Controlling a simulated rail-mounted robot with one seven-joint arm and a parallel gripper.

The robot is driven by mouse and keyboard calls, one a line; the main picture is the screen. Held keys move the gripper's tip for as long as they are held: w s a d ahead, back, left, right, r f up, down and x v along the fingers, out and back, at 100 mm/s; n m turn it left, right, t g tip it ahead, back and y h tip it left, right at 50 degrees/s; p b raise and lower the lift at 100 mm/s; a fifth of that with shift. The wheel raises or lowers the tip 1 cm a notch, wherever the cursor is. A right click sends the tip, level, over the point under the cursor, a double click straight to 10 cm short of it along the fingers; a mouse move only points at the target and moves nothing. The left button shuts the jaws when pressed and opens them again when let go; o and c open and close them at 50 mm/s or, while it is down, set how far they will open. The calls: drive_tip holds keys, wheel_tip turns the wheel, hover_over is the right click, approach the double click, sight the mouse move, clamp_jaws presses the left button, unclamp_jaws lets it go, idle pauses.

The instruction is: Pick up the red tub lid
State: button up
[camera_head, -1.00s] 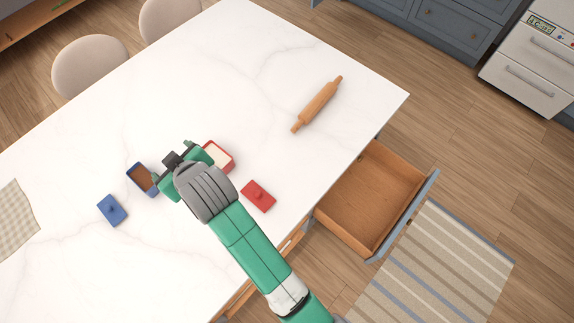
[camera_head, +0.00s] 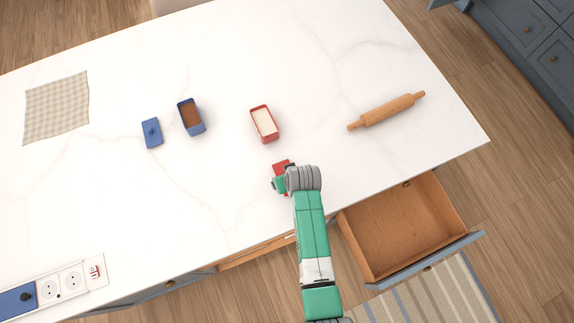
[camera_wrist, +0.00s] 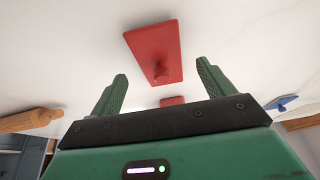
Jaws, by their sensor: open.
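The red tub lid (camera_head: 281,165) lies flat on the white counter, partly hidden by my gripper in the head view. In the wrist view the red tub lid (camera_wrist: 154,48) shows whole, with its round knob (camera_wrist: 161,73) facing up from its slab. My gripper (camera_wrist: 160,85) is open and empty, its two green fingers apart with the knob showing between them, the lid beyond the fingertips. It does not appear to touch the lid. In the head view my gripper (camera_head: 281,180) is over the lid's near part.
A red tub (camera_head: 264,124) with pale contents stands behind the lid. A blue tub (camera_head: 191,117) with brown contents and a blue lid (camera_head: 151,133) are to the left. A rolling pin (camera_head: 386,111) lies right. An open drawer (camera_head: 400,225) juts from the counter's front.

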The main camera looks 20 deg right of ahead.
sight(277, 167)
drive_tip(key=x, duration=0.3)
drive_tip(key=c, duration=1.1)
drive_tip(key=shift+o, duration=0.2)
